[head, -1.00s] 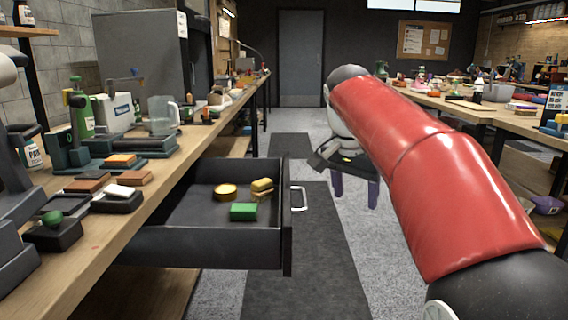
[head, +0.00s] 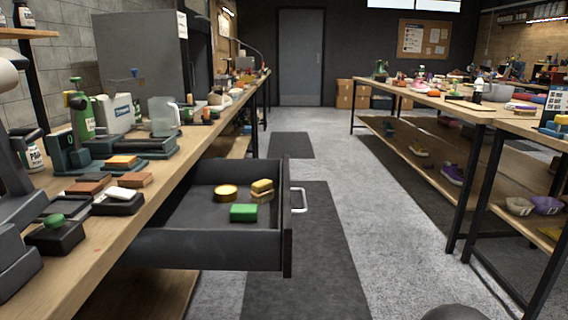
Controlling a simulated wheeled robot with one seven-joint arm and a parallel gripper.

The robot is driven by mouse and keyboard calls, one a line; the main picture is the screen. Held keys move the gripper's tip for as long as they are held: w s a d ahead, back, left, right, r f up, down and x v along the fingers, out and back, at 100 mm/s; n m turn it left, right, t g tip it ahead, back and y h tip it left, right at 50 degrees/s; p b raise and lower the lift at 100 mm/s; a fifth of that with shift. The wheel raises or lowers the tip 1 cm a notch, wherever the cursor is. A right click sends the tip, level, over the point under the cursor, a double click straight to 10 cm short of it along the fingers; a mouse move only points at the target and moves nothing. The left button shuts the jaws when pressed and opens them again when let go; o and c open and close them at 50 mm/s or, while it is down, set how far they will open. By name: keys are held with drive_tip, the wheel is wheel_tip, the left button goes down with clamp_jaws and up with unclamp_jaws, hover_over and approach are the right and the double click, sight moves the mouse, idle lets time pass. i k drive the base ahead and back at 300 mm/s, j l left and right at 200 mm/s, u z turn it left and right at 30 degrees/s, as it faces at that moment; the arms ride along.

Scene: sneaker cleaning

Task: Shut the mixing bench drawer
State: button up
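The mixing bench drawer (head: 210,250) is pulled out from the left bench into the aisle, in the head view. It is dark grey, with a silver handle (head: 299,200) on its front panel, which faces right. My gripper is not in view. Only a dark rounded piece, likely part of my arm, shows at the bottom edge.
The left bench top (head: 100,232) holds bottles, a clear jug (head: 164,116), brushes and small blocks. A dark mat (head: 310,250) lies on the aisle floor. The right bench (head: 440,103) has shoes on its lower shelf. The aisle between is open.

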sight(191, 230)
drive_tip(key=i+l+u, duration=0.15)
drive_tip(key=l+u, duration=0.5)
drive_tip(key=i+l+u, duration=0.1)
drive_tip(key=l+u, duration=0.25)
drive_tip(key=k+l+u, duration=0.2)
drive_tip(key=l, duration=0.15)
